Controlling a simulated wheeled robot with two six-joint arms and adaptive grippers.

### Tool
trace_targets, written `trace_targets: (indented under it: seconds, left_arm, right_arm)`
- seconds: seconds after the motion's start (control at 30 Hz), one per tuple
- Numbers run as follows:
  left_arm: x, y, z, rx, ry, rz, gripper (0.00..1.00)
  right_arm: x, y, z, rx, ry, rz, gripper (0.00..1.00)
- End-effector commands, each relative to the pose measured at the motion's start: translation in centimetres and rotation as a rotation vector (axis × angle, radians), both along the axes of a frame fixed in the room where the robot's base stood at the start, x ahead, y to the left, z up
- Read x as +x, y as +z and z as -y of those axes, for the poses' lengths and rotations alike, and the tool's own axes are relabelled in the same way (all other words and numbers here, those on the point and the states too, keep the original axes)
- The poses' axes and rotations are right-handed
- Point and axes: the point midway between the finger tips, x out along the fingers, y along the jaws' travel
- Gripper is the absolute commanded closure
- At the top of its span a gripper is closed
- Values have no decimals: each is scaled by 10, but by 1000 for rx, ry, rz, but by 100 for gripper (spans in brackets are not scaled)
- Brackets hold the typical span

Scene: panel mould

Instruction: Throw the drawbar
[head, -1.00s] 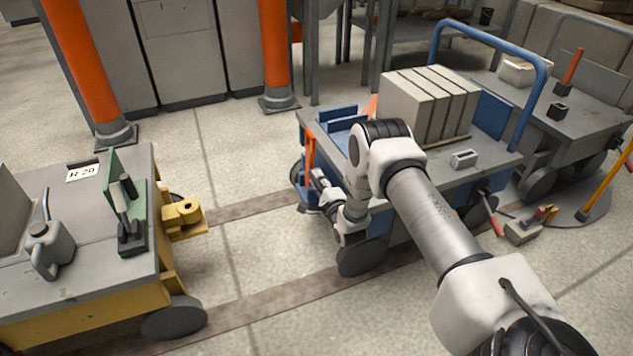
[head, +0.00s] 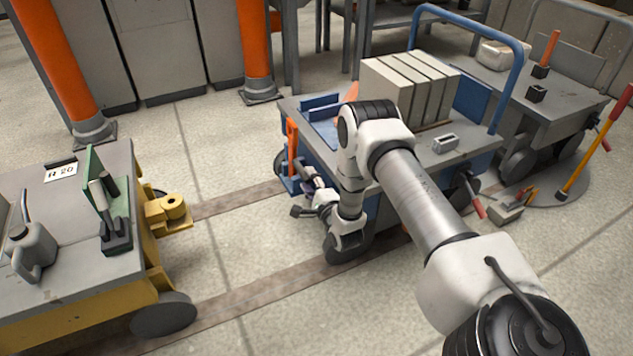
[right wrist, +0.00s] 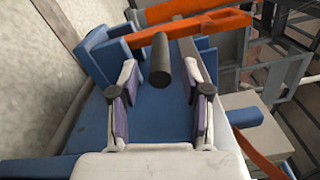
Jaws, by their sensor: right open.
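An orange bar (head: 291,146), which I take to be the drawbar, stands upright at the left end of the blue cart (head: 375,195). In the right wrist view an orange bar (right wrist: 205,27) crosses beyond the fingers, with a dark round grip (right wrist: 160,60) pointing towards the camera. Whether the grip joins the bar is unclear. My right gripper (head: 300,192) is open beside the cart's left end, just below the bar. In the right wrist view the gripper (right wrist: 162,82) has the dark grip framed between its fingertips, without visible contact. My left gripper is out of view.
A yellow tug (head: 75,300) with a yellow coupling (head: 170,212) stands at the left, with open floor between it and the cart. Pale panels (head: 400,90) stand on the cart. Orange posts (head: 255,50) rise behind. A floor lever (head: 592,150) stands at the right.

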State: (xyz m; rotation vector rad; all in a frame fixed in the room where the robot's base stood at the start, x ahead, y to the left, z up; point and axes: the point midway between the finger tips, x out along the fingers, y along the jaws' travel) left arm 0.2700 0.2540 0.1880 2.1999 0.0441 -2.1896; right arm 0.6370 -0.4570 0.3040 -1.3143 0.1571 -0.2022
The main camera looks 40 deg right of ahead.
Motion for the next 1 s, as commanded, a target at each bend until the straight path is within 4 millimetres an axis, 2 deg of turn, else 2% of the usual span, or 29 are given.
trace_targets:
  seconds: [0.1,0.23,0.37,0.57,0.63,0.7,0.73,0.87,1.0]
  left_arm:
    - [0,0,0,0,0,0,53]
    - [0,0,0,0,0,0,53]
    - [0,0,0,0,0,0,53]
    - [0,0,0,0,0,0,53]
    - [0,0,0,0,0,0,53]
    - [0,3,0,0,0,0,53]
    - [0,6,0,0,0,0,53]
    - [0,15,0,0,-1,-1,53]
    - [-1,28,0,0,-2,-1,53]
  right_arm:
    - [-30,0,-7,3,0,-3,53]
    - [-54,0,-13,2,0,-2,53]
    - [-64,0,-15,1,0,0,53]
    - [-65,1,-16,0,0,2,53]
    - [-65,1,-16,-2,0,1,70]
    - [-63,5,-18,-30,0,-5,95]
    - [-61,8,-19,-56,1,-10,100]
    - [-52,21,-27,-297,-9,-72,100]
    - [-40,38,-37,-747,-37,-204,100]
